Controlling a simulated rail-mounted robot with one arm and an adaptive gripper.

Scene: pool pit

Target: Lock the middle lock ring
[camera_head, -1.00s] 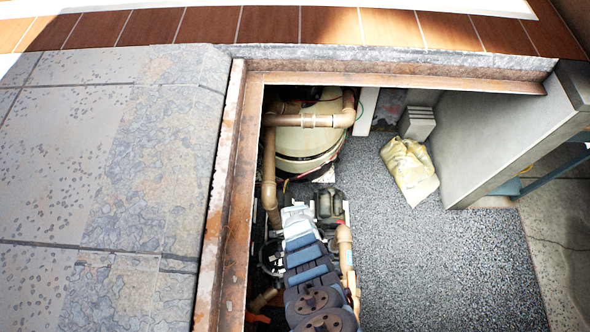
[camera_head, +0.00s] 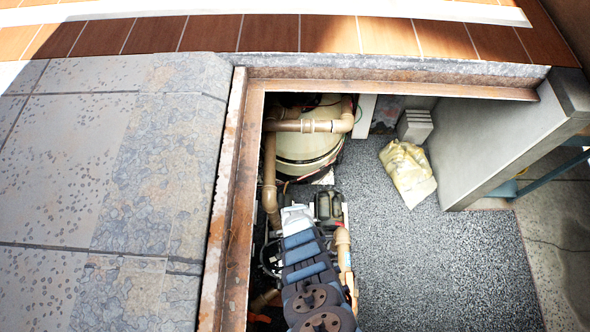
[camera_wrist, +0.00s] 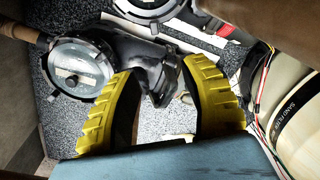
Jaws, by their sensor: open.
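Two round clear-lidded housings with dark rims show in the wrist view. One ring (camera_wrist: 83,66) is at the upper left, just beyond the left finger. The other ring (camera_wrist: 148,6) is cut off by the top edge. I cannot tell which is the middle lock ring. My gripper (camera_wrist: 158,70) has two yellow ribbed fingers spread apart. A dark pump body (camera_wrist: 143,62) shows between and beyond them, and nothing is clasped. In the head view, my arm covers much of the dark pump equipment (camera_head: 328,205), and the rings cannot be made out there.
A cream sand filter tank (camera_head: 305,150) with tan pipes (camera_head: 305,126) stands at the pit's back left. It is close on the right in the wrist view (camera_wrist: 302,120). The rusty pit frame (camera_head: 237,215) borders the left. A yellowish bag (camera_head: 408,173) lies on open gravel (camera_head: 440,260).

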